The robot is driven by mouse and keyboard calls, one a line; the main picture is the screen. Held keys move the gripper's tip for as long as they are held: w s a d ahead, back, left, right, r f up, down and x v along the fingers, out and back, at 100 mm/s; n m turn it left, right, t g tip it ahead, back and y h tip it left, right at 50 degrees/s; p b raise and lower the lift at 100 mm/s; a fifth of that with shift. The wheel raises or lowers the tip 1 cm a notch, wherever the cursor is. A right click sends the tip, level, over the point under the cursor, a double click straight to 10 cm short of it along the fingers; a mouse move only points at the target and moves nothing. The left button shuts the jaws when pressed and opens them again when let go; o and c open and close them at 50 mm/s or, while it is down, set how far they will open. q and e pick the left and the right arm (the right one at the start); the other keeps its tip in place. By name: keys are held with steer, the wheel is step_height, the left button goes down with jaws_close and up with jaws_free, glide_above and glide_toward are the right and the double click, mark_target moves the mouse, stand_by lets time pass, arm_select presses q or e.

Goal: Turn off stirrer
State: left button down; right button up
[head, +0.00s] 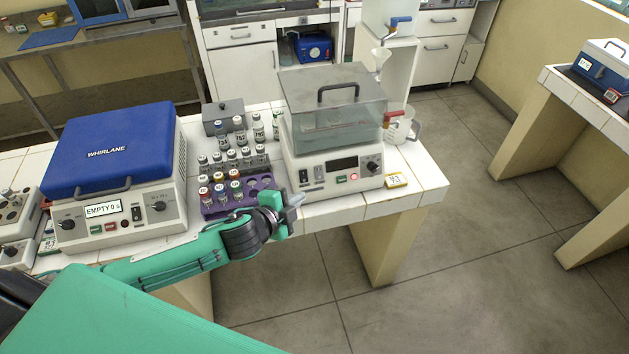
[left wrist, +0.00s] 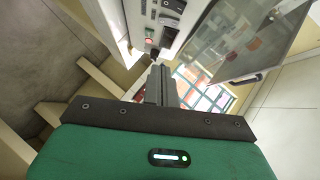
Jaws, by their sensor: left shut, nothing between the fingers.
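A white unit with a clear lidded chamber (head: 334,110) stands on the bench, left of the bench's right end; no label naming it a stirrer is readable. Its front panel has a dark display (head: 341,164), a black knob (head: 373,166), a green button (head: 341,179), a red lit button (head: 354,177) and a dark switch (head: 319,172). The panel also shows in the left wrist view, with the red light (left wrist: 150,41). My left gripper (head: 294,199) is shut and empty, in front of the panel's left side. The right gripper is not in view.
A purple tube rack (head: 265,183) stands just left of my left gripper. A blue-lidded WHIRLANE machine (head: 110,150) is farther left. A yellow-edged small device (head: 396,180) and a beaker (head: 401,125) lie right of the clear-lidded unit. Open floor is in front of the bench.

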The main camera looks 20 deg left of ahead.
arm_select(q)
steer(key=w, duration=0.1)
steer(key=p, duration=0.4)
glide_toward(322, 177)
steer(key=w+d, duration=0.3)
steer(key=d, duration=0.1)
steer(key=shift+w+a+f+p, duration=0.35)
steer(key=shift+w+a+f, duration=0.65)
steer(key=shift+w+a, duration=0.2)
steer(key=shift+s, duration=0.1)
